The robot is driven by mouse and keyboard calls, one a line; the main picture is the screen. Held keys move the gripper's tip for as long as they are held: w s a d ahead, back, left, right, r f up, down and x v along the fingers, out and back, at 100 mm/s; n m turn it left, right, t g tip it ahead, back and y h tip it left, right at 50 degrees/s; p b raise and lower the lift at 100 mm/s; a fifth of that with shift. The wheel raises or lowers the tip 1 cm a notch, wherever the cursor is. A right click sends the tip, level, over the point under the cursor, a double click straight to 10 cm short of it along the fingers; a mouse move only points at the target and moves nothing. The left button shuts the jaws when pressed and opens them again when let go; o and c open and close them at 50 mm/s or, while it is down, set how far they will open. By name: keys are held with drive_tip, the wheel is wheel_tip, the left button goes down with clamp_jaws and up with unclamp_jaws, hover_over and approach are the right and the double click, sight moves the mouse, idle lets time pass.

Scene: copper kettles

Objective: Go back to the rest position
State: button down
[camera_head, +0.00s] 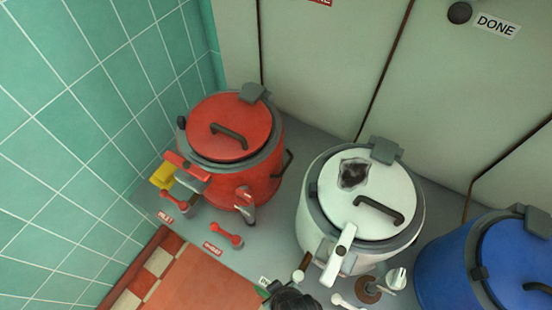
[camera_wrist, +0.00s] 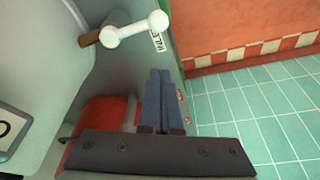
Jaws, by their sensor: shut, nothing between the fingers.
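My gripper (camera_wrist: 160,76) shows in the wrist view with its two blue-grey fingers together and nothing between them. In the head view a dark part of my arm (camera_head: 290,298) shows at the bottom edge, in front of the white kettle (camera_head: 385,225); the fingers cannot be made out there.
A red kettle (camera_head: 263,165) stands left of the white one and a blue kettle (camera_head: 452,262) right. Red levers (camera_head: 227,235) and a yellow piece (camera_head: 162,175) sit at the counter's left. Pale cabinet panels (camera_head: 330,65) stand behind; a green tiled wall (camera_head: 75,130) is left.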

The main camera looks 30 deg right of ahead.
drive_tip(key=shift+s+d+r, duration=0.1)
drive_tip(key=shift+s+r, duration=0.15)
drive_tip(key=shift+r, duration=0.45)
